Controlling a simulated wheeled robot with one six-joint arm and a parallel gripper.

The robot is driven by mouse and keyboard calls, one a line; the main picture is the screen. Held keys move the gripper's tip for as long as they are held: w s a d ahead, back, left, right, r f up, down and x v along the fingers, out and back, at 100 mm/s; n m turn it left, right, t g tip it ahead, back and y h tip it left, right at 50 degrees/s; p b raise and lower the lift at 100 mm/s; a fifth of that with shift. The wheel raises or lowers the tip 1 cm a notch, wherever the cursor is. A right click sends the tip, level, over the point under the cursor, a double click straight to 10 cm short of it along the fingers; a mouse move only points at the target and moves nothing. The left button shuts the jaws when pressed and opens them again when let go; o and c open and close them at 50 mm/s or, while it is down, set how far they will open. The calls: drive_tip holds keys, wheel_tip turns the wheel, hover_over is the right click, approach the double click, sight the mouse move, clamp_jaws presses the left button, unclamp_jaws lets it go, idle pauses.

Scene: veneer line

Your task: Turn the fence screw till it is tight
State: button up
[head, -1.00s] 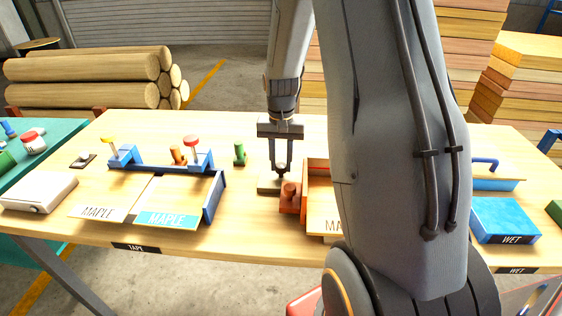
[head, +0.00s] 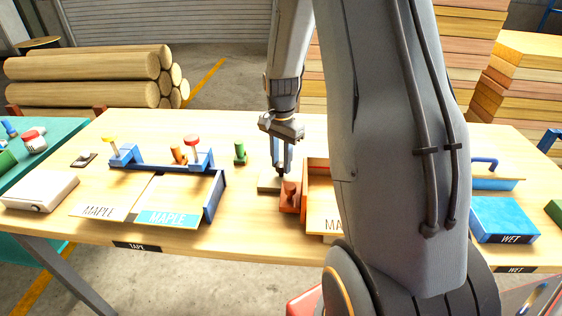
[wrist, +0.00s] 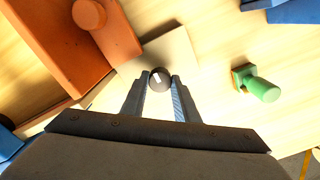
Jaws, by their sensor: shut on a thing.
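The fence screw (wrist: 159,78) shows in the wrist view as a dark round knob with a white mark on top. It sits on a pale flat block (wrist: 178,55), which also shows in the head view (head: 267,184). My gripper (wrist: 160,88) points down with one finger on each side of the knob and is shut on it. An orange fence with a round peg (head: 290,191) is right beside the block. How tight the screw is cannot be told.
A green peg piece (head: 240,154) stands to the left of my gripper. A blue frame (head: 214,195) with maple sheets (head: 107,200) lies farther left. My arm hides part of the table on the right, in front of a blue WET pad (head: 504,218).

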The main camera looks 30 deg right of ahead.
sight(281, 164)
drive_tip(key=shift+w+r, duration=0.1)
drive_tip(key=shift+w, duration=0.05)
drive_tip(key=o, duration=1.1)
drive_tip(key=shift+c, duration=0.2)
drive_tip(key=shift+r+b, duration=1)
drive_tip(key=shift+r, duration=2.9)
drive_tip(key=s+a+f+n+t, duration=0.1)
drive_tip(key=s+a+f+n, duration=0.1)
drive_tip(key=s+a+n, duration=1.1)
drive_tip(key=s+a, duration=0.2)
drive_tip(key=shift+s+f+n, duration=0.3)
